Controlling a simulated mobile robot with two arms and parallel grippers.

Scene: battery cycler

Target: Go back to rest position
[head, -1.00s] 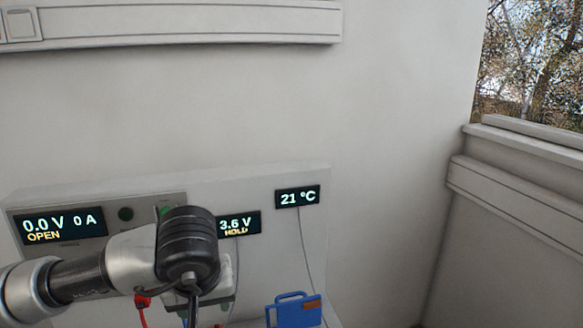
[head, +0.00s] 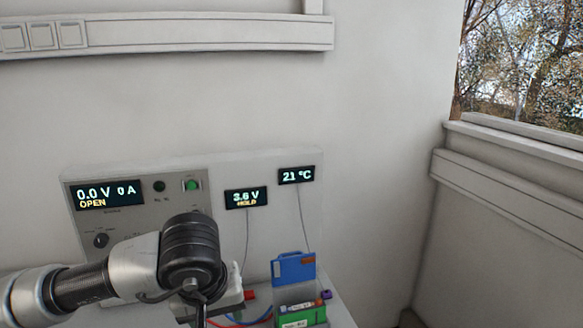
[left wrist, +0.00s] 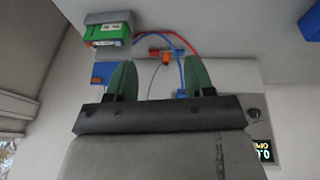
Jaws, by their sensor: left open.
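My left gripper (left wrist: 160,80) is open, with two green fingers apart and nothing between them in the left wrist view. In the head view my left arm comes in from the lower left, and its wrist hides most of the gripper. Behind it stands the cycler panel (head: 133,220), reading 0.0 V, 0 A, OPEN. A green battery pack (head: 298,314) sits in a holder with a raised blue lid (head: 293,269); the pack also shows in the left wrist view (left wrist: 107,32), clear of the fingers. My right gripper is not in view.
Red and blue leads (left wrist: 170,40) run by the pack. Small displays read 3.6 V HOLD (head: 246,198) and 21 °C (head: 296,175). A wall duct (head: 200,30) and a window (head: 525,70) are beyond. The wall between panel and window is bare.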

